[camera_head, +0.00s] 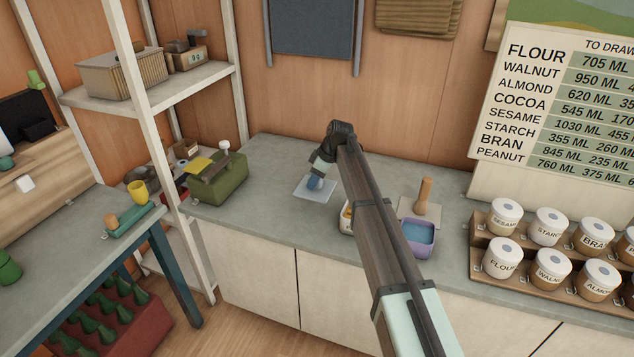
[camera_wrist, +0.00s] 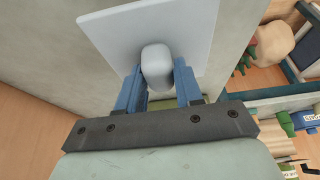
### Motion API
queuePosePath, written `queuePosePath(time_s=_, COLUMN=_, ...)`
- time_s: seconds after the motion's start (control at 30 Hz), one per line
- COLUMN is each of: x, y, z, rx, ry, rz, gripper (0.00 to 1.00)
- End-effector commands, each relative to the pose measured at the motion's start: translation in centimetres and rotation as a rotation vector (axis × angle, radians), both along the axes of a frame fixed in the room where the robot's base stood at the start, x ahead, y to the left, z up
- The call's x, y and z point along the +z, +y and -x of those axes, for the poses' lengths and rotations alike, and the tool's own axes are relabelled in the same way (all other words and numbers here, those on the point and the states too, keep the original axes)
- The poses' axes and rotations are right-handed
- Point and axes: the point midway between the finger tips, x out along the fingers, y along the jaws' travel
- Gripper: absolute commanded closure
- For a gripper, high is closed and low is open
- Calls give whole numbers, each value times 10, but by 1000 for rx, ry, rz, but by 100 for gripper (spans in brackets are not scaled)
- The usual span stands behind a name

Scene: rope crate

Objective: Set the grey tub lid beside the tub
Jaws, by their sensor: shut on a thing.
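The grey lid (camera_head: 302,189) is a flat, pale square plate with a rounded knob on top. It is at or just above the counter, left of my forearm; I cannot tell whether it touches. In the wrist view the lid (camera_wrist: 200,22) fills the upper middle. My gripper (camera_head: 315,182) is above the lid, its blue fingers (camera_wrist: 158,77) shut on the lid's knob (camera_wrist: 157,62). A pale tub (camera_head: 345,225) with something orange inside stands right of the lid, mostly hidden behind my forearm.
A purple tub (camera_head: 418,248) with blue contents and a board with a wooden pestle-like piece (camera_head: 424,193) are right of my arm. A green toolbox (camera_head: 218,180) stands left of the lid. Labelled jars (camera_head: 502,258) line the right. Counter (camera_head: 265,215) left of the lid is clear.

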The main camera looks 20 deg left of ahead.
Motion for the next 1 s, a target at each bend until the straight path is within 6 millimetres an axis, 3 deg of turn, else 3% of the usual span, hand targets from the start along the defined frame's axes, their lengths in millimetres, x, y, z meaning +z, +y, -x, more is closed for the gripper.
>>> queuePosePath(time_s=0.47, x=-5, y=0, z=0, rx=1, ry=0, rz=-1, gripper=100)
queuePosePath(time_s=1.0, x=-49, y=0, z=0, rx=1, ry=0, rz=-1, gripper=100)
